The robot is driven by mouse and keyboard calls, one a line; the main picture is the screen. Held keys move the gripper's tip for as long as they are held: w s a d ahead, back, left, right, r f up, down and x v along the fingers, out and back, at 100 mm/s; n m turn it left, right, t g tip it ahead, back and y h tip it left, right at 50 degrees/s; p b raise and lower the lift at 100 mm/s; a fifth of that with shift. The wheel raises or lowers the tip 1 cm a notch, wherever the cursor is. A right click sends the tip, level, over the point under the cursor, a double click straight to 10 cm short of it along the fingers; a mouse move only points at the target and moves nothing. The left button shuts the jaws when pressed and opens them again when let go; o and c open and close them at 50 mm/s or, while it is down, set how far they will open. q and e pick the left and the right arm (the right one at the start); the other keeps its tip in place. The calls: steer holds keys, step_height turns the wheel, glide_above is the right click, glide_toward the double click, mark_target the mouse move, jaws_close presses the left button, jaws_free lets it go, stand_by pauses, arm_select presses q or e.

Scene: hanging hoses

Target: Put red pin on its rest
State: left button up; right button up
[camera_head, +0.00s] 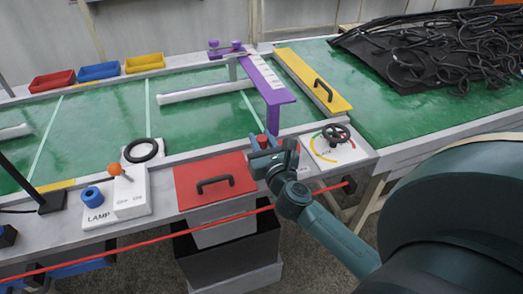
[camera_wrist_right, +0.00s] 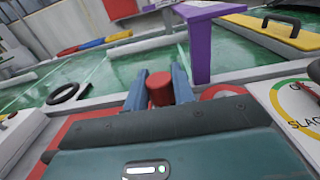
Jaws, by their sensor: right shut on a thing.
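The red pin (camera_head: 262,140) is a short red cylinder, held upright between the fingers of my right gripper (camera_head: 264,151). In the right wrist view the pin (camera_wrist_right: 160,88) stands between the two blue fingers, which are shut on it. My right gripper is near the right back corner of the red panel, just in front of the purple post. A red, round-edged mark (camera_wrist_right: 222,92) shows right of the fingers in the wrist view, partly hidden by my gripper; I cannot tell whether it is the pin's rest. My left gripper is not in view.
The red panel (camera_head: 190,185) has a black handle. A purple stand (camera_head: 273,95) rises behind the gripper. A lamp switch box (camera_head: 130,192) is at the left. A red line (camera_head: 130,250) crosses in front.

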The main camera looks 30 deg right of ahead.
steer(key=shift+f, duration=0.8)
steer(key=shift+f+b, duration=0.35)
steer(key=o, duration=1)
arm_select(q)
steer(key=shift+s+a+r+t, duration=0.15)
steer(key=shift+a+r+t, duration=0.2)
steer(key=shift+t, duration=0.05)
arm_select(e)
steer(key=shift+r, duration=0.1)
